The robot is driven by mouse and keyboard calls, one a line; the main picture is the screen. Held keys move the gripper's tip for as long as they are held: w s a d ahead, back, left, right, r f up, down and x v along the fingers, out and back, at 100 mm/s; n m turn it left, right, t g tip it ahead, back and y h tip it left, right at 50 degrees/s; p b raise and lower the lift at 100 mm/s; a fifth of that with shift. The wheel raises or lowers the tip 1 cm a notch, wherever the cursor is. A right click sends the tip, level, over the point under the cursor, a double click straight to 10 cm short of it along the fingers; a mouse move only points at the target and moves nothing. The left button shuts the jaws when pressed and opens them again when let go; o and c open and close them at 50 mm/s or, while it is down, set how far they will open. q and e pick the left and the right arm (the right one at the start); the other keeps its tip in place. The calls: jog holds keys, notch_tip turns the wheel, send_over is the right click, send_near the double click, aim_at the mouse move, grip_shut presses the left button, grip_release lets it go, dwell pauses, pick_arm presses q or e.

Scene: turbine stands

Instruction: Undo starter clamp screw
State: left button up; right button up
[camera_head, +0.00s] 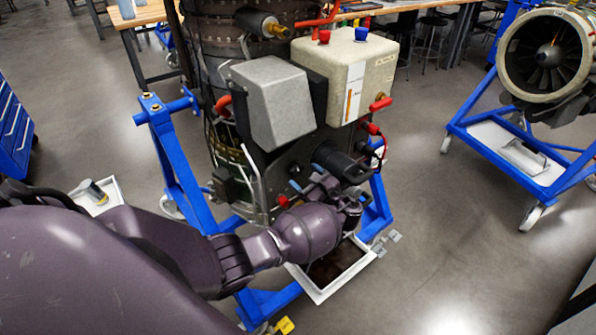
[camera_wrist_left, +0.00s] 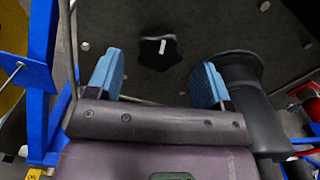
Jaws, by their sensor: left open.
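A black star-shaped knob (camera_wrist_left: 157,47) with a white mark, which looks like the clamp screw, sits on a dark plate in the left wrist view. My left gripper (camera_wrist_left: 158,72) is open, its two blue fingers apart on either side below the knob, with nothing between them. In the head view my left gripper (camera_head: 308,177) is at the lower front of the engine, and the knob cannot be made out there. A black cylinder (camera_head: 342,163), perhaps the starter, juts out beside the gripper; a black cylinder (camera_wrist_left: 245,80) is also right of the fingers in the wrist view.
The engine sits in a blue stand (camera_head: 178,165), with grey (camera_head: 275,105) and cream (camera_head: 350,75) boxes above the gripper. A white tray (camera_head: 325,291) with dark contents lies below. Red-ended cables (camera_head: 372,129) hang at the right.

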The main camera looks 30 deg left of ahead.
aim_at(299, 172)
pick_arm(q)
jog(key=shift+x, duration=1.85)
pick_arm(e)
jog(key=shift+w+a+r, duration=0.1)
jog(key=shift+w+r, duration=0.2)
jog(key=shift+w, duration=0.2)
jog(key=shift+s+f, duration=0.15)
pick_arm(q)
jog(key=c, duration=0.9)
pick_arm(e)
jog(key=shift+s+f, duration=0.3)
jog(key=shift+s, duration=0.1)
